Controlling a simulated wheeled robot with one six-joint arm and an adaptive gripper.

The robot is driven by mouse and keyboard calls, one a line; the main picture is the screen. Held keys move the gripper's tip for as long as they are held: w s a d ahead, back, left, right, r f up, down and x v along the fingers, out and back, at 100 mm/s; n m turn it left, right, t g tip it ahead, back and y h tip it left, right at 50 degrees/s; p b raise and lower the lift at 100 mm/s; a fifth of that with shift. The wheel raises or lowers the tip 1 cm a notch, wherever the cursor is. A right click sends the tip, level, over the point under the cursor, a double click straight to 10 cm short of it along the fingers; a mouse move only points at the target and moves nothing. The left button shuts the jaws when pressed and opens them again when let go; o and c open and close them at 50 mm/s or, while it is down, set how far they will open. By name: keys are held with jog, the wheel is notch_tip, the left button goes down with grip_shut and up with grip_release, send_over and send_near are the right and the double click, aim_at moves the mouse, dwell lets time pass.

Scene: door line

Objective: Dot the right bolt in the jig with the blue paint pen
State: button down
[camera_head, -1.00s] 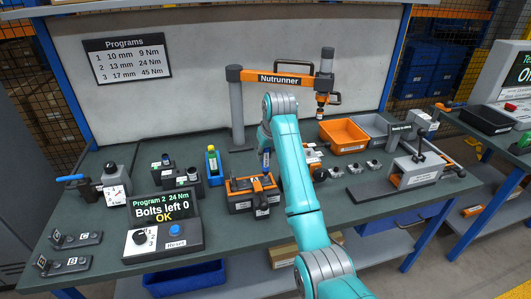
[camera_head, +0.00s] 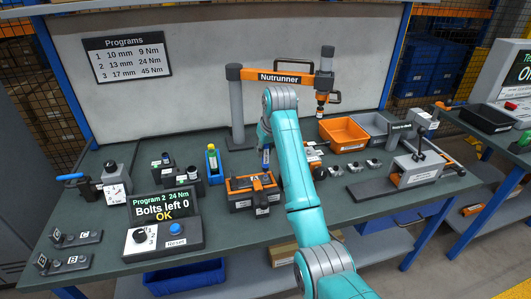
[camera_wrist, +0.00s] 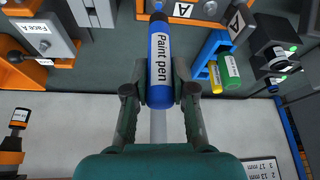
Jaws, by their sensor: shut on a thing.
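My gripper (camera_wrist: 160,98) is shut on the blue paint pen (camera_wrist: 160,60), whose white label reads "Paint pen". In the head view the pen (camera_head: 265,158) stands about upright above the right part of the jig. The jig (camera_head: 252,192) is a dark and orange block on the bench with a white label in front. I cannot tell whether the tip touches a bolt. The bolts are too small to make out. My arm hides most of my gripper in the head view.
A blue pen stand (camera_head: 214,172) is left of the jig; the wrist view shows yellow and green pens at it. The controller (camera_head: 165,225) reads "Bolts left 0 OK". The nutrunner arm (camera_head: 278,78) stands behind. An orange bin (camera_head: 343,134) and a clamp fixture (camera_head: 415,168) are at right.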

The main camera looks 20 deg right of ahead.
jog(key=shift+r, duration=2.35)
